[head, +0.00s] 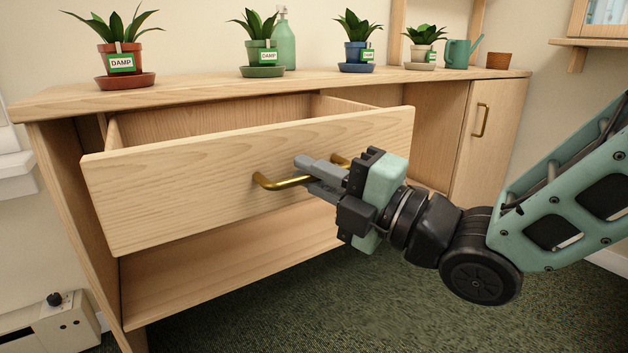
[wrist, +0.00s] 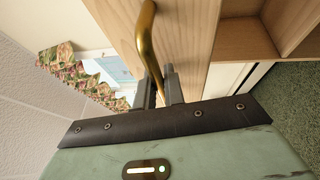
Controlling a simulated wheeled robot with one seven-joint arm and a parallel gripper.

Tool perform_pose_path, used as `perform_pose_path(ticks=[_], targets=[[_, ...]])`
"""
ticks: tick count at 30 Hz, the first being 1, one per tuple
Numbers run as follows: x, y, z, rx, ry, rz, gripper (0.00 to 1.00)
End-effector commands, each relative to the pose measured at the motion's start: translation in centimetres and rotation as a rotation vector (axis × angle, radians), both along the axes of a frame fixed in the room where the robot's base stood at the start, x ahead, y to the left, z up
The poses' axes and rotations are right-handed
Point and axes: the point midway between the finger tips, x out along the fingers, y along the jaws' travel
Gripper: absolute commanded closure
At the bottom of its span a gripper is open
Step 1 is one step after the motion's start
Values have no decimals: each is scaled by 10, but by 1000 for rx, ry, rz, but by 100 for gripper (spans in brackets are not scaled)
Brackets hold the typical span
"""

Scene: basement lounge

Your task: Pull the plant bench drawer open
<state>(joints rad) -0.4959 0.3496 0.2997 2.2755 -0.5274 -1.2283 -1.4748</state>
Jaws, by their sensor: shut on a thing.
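The plant bench (head: 70,104) is pale wood. Its drawer (head: 160,190) is pulled out well past the bench front, with the inside partly showing behind the drawer front. A brass bar handle (head: 280,183) is on the drawer front. My gripper (head: 318,173) is at the handle, its grey fingers shut on the bar. In the wrist view the brass handle (wrist: 146,45) runs down between the two fingers (wrist: 160,85). The bottom of the drawer is hidden.
Potted plants labelled DAMP, such as one in a terracotta pot (head: 120,58), stand on the bench top with a green bottle (head: 283,42) and a watering can (head: 458,53). A closed cupboard door (head: 490,135) is at right. Dark green carpet (head: 330,310) lies clear in front.

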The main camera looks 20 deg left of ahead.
Motion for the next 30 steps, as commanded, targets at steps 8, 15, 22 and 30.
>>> perform_pose_path(ticks=[8,15,22,30], targets=[[1,0,-1,-1,2,-2,100],[1,0,-1,-2,1,-2,67],[0,0,0,-1,0,-1,67],[0,-2,0,-1,0,-1,67]])
